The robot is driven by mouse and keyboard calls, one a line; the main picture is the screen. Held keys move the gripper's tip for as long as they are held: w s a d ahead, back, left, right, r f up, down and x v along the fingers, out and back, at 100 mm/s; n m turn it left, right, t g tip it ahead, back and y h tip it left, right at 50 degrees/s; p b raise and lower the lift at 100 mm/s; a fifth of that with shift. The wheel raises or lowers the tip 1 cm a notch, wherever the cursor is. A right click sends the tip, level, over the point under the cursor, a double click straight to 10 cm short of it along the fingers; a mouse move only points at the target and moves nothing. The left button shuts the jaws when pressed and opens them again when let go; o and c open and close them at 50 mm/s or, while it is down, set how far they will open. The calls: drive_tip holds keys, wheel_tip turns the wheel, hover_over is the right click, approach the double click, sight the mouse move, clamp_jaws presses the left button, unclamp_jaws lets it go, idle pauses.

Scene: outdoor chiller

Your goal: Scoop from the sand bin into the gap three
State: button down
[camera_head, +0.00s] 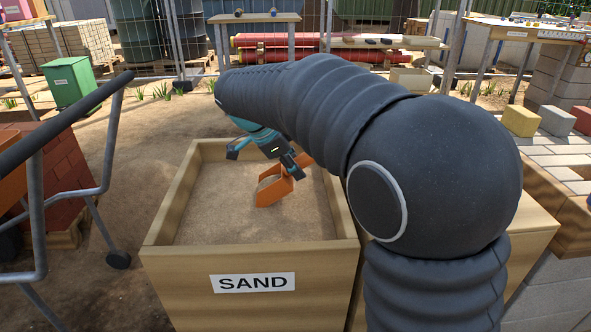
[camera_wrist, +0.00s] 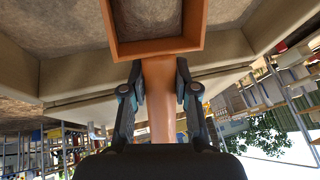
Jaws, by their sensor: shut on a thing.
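The sand bin (camera_head: 168,192) is a wooden box labelled SAND, holding a broad bed of tan sand. My gripper (camera_head: 290,166) is over the bin, shut on the handle of an orange scoop (camera_head: 285,192). The scoop is tilted at the sand, and I cannot tell whether it touches it. In the wrist view, both fingers of my gripper (camera_wrist: 158,88) flank the orange handle, and the scoop's square rim (camera_wrist: 200,25) is at the top; its inside looks tan. Pale paving (camera_head: 545,150) with dark gaps lies at the right; no label shows which is gap three.
My arm hides the area right of the bin. Yellow, grey and red blocks (camera_head: 520,121) stand behind the paving. A grey metal frame (camera_head: 100,130) stands at the left, with a green bin (camera_head: 72,82) behind it. Red pipes (camera_head: 330,42) lie at the back.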

drive_tip(key=shift+r+p, duration=2.65)
drive_tip(key=shift+r, duration=2.1)
